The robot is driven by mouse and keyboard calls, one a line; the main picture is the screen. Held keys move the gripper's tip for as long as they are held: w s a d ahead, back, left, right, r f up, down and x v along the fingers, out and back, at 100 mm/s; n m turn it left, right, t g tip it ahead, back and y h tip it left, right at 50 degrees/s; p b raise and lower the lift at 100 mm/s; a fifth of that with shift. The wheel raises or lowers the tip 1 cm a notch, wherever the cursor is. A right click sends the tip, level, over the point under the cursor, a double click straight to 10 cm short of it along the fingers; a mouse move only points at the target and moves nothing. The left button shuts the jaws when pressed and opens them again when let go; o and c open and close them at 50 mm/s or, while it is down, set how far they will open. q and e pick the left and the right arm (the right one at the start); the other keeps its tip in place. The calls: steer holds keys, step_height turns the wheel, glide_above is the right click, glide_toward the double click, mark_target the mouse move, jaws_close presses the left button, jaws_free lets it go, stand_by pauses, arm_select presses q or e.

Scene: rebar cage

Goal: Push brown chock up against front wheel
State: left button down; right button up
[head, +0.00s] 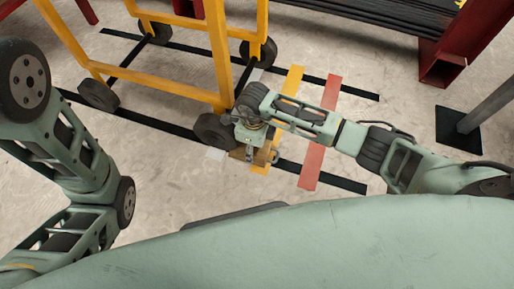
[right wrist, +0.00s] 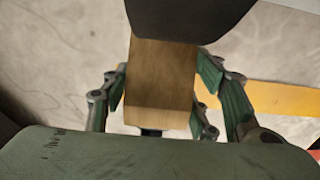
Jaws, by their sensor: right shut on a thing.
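The brown chock (right wrist: 160,72) is a wooden block with a sloped near end, held between the fingers of my right gripper (right wrist: 162,88). In the head view my right gripper (head: 254,150) is low over the floor, and the chock (head: 262,157) shows partly beneath it. The dark front wheel (head: 212,131) of the yellow cart is just left of the gripper. In the right wrist view the wheel (right wrist: 190,16) overlaps the chock's far end; whether they touch I cannot tell. My left arm is at the left, its gripper out of view.
The yellow cart frame (head: 180,88) stands on black floor strips (head: 150,123). A yellow strip (head: 294,80) and a red strip (head: 312,165) cross them at right. A red steel beam (head: 445,60) and a post's black base plate (head: 458,130) are farther right. Near floor is clear.

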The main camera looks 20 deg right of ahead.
steer(key=shift+w+a+b, duration=0.4)
steer(key=shift+w+a, duration=0.05)
steer(key=shift+a, duration=0.2)
steer(key=shift+w+a, duration=0.1)
steer(key=o, duration=1.5)
step_height(320, 180, up, 12)
